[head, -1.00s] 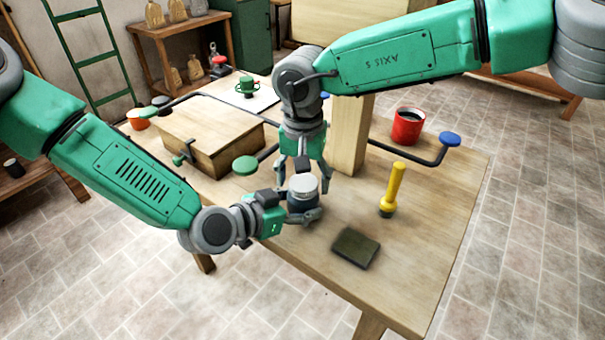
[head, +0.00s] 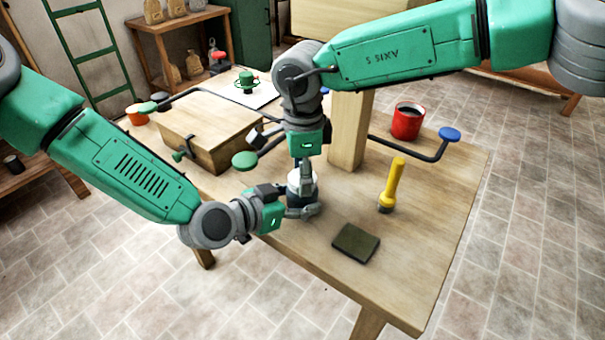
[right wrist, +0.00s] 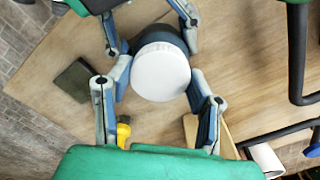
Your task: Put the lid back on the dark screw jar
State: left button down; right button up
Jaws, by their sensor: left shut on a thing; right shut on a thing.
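The dark screw jar (head: 295,204) stands on the wooden table, mostly hidden by my grippers. Its pale round lid (head: 292,182) sits over the jar's mouth; the right wrist view shows the lid (right wrist: 160,72) from above with the dark jar body (right wrist: 163,33) behind it. I cannot tell whether the lid is screwed down. My left gripper (head: 300,207) is shut on the jar body from the left. My right gripper (head: 303,183) points down from above and is shut on the lid, with one finger at each side of it in the right wrist view (right wrist: 159,76).
A dark flat block (head: 356,243) and a yellow-handled tool (head: 392,185) are right of the jar. A wooden post (head: 347,130), red mug (head: 407,121) and blue-knobbed bar (head: 449,134) stand behind. A wooden box (head: 205,130) and green knob (head: 245,160) are at left.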

pick_arm(q)
jog(key=shift+s+d, duration=0.1)
jog(key=shift+s, duration=0.05)
pick_arm(e)
jog(key=m, duration=0.4)
jog(key=shift+a+m, duration=0.15)
jog(key=shift+m, duration=0.15)
jog(key=m, duration=0.4)
jog(key=shift+m, duration=0.3)
jog(key=m, duration=0.4)
pick_arm(q)
jog(key=shift+d, duration=0.1)
pick_arm(e)
jog(key=m, duration=0.5)
jog(key=shift+w+m, duration=0.1)
jog(key=shift+m, duration=0.3)
pick_arm(q)
jog(key=shift+s, duration=0.1)
pick_arm(e)
jog(key=o, duration=1.3)
